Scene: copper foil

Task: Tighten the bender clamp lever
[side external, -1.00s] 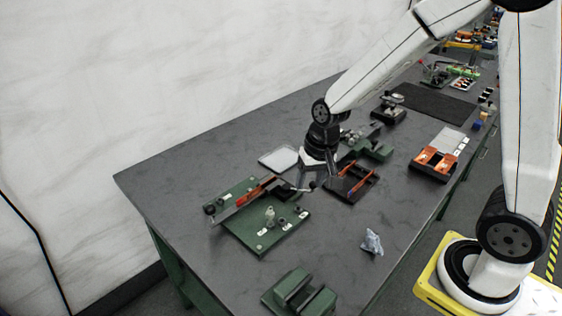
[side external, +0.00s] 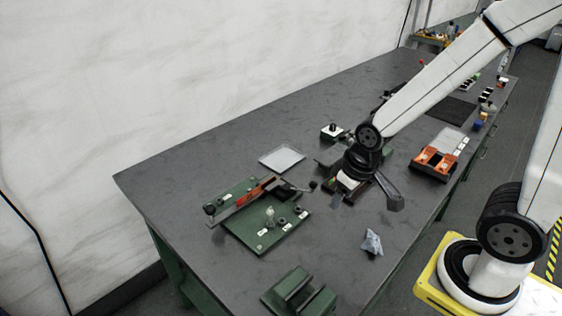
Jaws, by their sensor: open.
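The bender is a green plate (side external: 246,236) with a long metal bar on top, on the left part of the table. A red-orange piece (side external: 258,188) lies along the bar. A dark lever with a black ball knob (side external: 313,184) sticks out at the bar's right end; I take it for the clamp lever. My gripper (side external: 368,204) is open and empty, to the right of the knob and apart from it. Its fingers are spread wide above the dark tray (side external: 330,187), which the gripper mostly hides.
A pale flat square (side external: 282,157) lies behind the bender. A crumpled grey-blue scrap (side external: 372,241) lies in front of my gripper. A green block (side external: 299,293) is at the front edge. An orange-and-black fixture (side external: 434,162) stands to the right. The table's far left is clear.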

